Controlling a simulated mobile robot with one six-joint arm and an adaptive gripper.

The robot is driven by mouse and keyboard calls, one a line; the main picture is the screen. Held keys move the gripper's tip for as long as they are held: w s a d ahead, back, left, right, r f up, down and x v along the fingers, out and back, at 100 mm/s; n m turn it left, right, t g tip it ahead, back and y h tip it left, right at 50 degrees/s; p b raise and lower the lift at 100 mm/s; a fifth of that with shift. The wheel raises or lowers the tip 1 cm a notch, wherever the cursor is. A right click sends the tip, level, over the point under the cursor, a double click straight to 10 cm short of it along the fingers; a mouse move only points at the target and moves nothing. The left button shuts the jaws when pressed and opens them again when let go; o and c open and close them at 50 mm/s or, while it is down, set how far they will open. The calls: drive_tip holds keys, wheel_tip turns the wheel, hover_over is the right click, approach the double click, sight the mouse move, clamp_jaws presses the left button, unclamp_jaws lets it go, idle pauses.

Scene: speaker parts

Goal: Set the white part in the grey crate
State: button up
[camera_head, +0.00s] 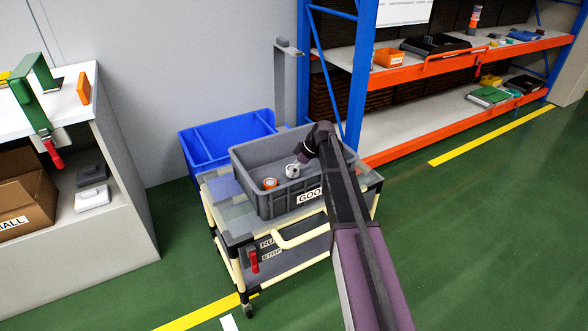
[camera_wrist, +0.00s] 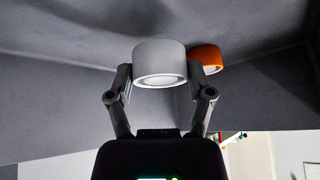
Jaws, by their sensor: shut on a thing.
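The grey crate (camera_head: 266,198) stands on a cart in the head view, with a white label on its front. My gripper (camera_head: 298,164) reaches down inside the crate. The white part (camera_head: 291,171) is a short round cylinder between my fingertips. In the wrist view my gripper (camera_wrist: 159,85) is shut on the white part (camera_wrist: 159,62), with a finger on each side. The grey crate's inner surface (camera_wrist: 60,100) fills the background there. Whether the white part touches the crate floor is hard to tell.
An orange round part (camera_head: 270,183) lies in the crate, left of the white part; it also shows in the wrist view (camera_wrist: 208,58), close beside the white part. A blue crate (camera_head: 207,140) stands behind the grey one. A cart (camera_head: 240,235) carries the grey crate.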

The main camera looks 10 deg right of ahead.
drive_tip(key=shift+f+b, duration=1.3)
idle(0.5)
drive_tip(key=o, duration=1.1)
drive_tip(key=shift+o, duration=0.2)
drive_tip(key=shift+r, duration=0.2)
wheel_tip(320, 180, up, 11)
drive_tip(key=p, duration=1.1)
drive_tip(key=shift+f, duration=0.1)
